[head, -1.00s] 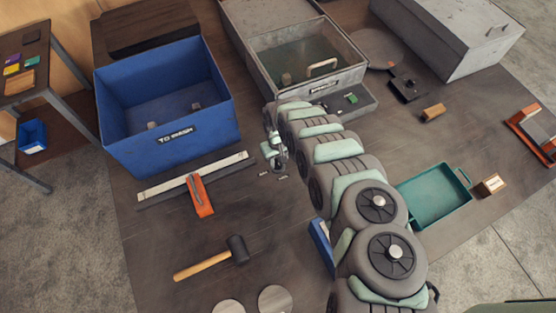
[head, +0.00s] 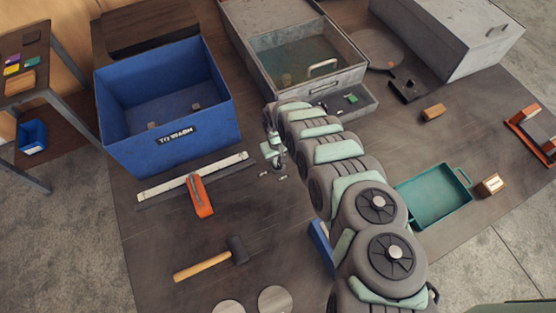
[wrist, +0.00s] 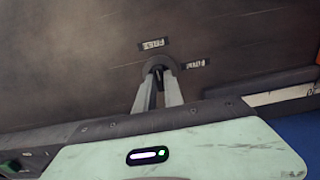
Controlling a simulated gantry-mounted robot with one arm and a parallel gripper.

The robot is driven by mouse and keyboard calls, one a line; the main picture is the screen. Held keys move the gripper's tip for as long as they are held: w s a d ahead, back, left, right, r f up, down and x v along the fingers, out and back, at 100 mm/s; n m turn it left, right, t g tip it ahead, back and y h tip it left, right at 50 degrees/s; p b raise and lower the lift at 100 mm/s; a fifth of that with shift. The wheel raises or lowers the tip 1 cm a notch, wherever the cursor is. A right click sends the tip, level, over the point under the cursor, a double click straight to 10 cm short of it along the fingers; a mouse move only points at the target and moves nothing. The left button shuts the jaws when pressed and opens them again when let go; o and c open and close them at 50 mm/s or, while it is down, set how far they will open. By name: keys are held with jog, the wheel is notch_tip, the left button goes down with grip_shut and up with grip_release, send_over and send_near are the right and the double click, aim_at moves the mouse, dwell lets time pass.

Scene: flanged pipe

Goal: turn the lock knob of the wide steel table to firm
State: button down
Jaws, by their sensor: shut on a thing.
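The wide steel table (head: 145,235) has a dark, scuffed top that fills most of the head view. Its lock knob (wrist: 161,66) is a small dark round piece near the middle of the wrist view. My gripper (wrist: 160,78) is shut on the knob, with its two pale fingers meeting there. One small label (wrist: 154,44) lies just beyond the knob and another label (wrist: 195,64) to its right; their words are too blurred to read surely. In the head view my gripper (head: 278,160) hides the knob, and the labels show just below it.
A blue bin (head: 165,105) marked "TO WASH" stands left of my gripper. A grey metal box (head: 340,85) with a handle is behind it. An orange-handled tool (head: 200,196), a mallet (head: 212,259) and a green tray (head: 436,192) lie around.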

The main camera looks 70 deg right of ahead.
jog(key=shift+m, duration=0.3)
jog(key=shift+a+r+m+p, duration=0.1)
jog(key=shift+m+p, duration=0.4)
jog(key=shift+p, duration=0.2)
jog(key=m+p, duration=0.1)
jog(key=m, duration=0.1)
jog(key=shift+m, duration=0.3)
jog(key=m, duration=0.4)
jog(key=shift+w+m+b, duration=0.1)
jog(key=shift+m+b, duration=0.2)
jog(key=shift+b, duration=0.1)
jog(key=m+b, duration=0.1)
jog(key=m, duration=0.1)
jog(key=m+b, duration=0.2)
jog(key=shift+f, duration=0.3)
jog(key=shift+r+m+b, duration=0.15)
jog(key=shift+m+b, duration=1.25)
jog(key=shift+m, duration=1.1)
